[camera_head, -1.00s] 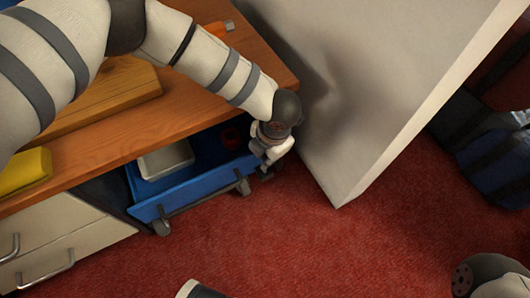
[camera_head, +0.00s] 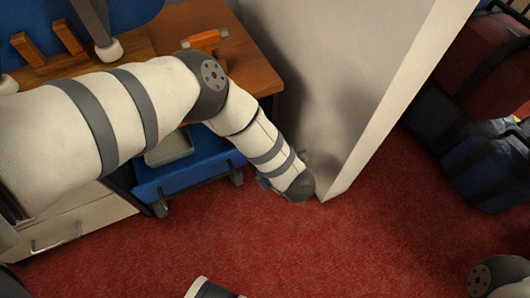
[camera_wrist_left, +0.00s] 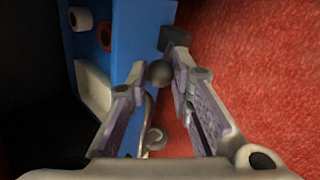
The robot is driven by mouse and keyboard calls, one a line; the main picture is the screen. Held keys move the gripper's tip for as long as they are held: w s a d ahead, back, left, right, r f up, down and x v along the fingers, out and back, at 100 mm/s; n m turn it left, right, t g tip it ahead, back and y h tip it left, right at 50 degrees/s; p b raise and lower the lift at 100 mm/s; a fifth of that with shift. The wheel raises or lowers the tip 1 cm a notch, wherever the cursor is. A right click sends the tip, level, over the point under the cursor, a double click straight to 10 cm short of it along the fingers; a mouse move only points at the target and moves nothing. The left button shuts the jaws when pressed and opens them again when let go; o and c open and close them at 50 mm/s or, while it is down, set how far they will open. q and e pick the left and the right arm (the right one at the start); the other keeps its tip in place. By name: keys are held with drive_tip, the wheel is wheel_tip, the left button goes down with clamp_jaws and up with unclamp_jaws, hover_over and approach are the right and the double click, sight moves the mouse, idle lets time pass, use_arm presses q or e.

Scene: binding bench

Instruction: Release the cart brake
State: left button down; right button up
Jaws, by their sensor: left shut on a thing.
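The blue cart (camera_head: 195,176) stands low under the wooden bench, on small dark casters. In the left wrist view its blue deck (camera_wrist_left: 140,30) runs along the left of the fingers. My left gripper (camera_wrist_left: 158,76) is at the cart's right end and is shut on a small round grey knob (camera_wrist_left: 159,73), which looks like the end of the brake lever. The lever's shaft is mostly hidden by the fingers. My right gripper is not in view.
A tall pale panel (camera_head: 345,90) stands close on the right of my left wrist. The wooden bench top (camera_head: 255,70) overhangs the cart. A pale tray (camera_wrist_left: 93,88) lies on the cart. Blue and red bags (camera_head: 490,170) lie at the right.

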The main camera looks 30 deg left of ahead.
use_arm(q)
drive_tip(key=shift+s+d+f+t+y+b, duration=0.55)
drive_tip(key=shift+d+f+t+y+b, duration=0.2)
drive_tip(key=shift+y, duration=0.25)
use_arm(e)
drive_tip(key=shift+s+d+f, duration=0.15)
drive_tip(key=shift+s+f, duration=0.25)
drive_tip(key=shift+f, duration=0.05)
use_arm(q)
drive_tip(key=shift+a, duration=0.1)
drive_tip(key=c, duration=1.4)
unclamp_jaws()
drive_tip(key=v, duration=1.2)
